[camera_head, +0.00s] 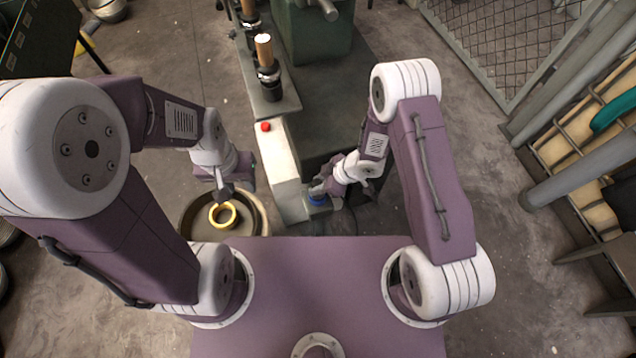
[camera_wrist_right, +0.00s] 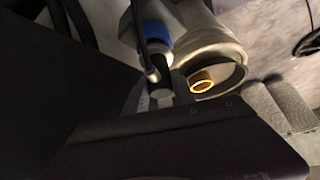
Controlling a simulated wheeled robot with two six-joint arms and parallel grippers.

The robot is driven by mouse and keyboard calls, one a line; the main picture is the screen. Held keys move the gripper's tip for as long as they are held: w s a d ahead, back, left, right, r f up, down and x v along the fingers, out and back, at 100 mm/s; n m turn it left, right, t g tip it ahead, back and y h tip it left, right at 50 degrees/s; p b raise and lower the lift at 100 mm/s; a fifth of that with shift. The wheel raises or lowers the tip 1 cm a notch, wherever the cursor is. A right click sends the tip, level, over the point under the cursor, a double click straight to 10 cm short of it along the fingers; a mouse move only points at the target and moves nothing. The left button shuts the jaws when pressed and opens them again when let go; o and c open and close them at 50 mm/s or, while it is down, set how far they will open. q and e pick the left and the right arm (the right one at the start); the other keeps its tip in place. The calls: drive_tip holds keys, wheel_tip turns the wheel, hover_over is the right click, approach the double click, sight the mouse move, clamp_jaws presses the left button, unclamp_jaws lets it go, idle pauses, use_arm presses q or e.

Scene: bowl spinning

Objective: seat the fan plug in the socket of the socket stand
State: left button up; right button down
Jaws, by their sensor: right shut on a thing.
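My right gripper (camera_head: 322,187) is low beside the white machine housing in the head view. In the right wrist view its fingers (camera_wrist_right: 166,92) are shut on a small dark piece, apparently the fan plug (camera_wrist_right: 161,73), with a dark cable rising from it. A blue ring-like part (camera_wrist_right: 157,36), likely the socket of the socket stand, is just past the plug. It also shows as blue (camera_head: 317,201) under the gripper in the head view. I cannot tell whether plug and socket touch. My left gripper (camera_head: 224,190) is above the round basin; its jaw opening is unclear.
The round basin (camera_head: 262,222) holds a yellow ring (camera_head: 223,215), also visible in the right wrist view (camera_wrist_right: 202,80). The white housing (camera_head: 281,165) has a red button (camera_head: 266,127). A green machine (camera_head: 315,35) stands behind. Bare floor (camera_head: 180,45) lies at upper left.

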drive_tip(key=shift+d+f, duration=0.1)
drive_tip(key=shift+f, duration=0.3)
idle(0.3)
drive_tip(key=c, duration=1)
unclamp_jaws()
drive_tip(key=shift+o, duration=0.2)
drive_tip(key=shift+r, duration=0.1)
drive_tip(key=p+v, duration=0.3)
drive_tip(key=v, duration=0.6)
drive_tip(key=shift+s, duration=0.1)
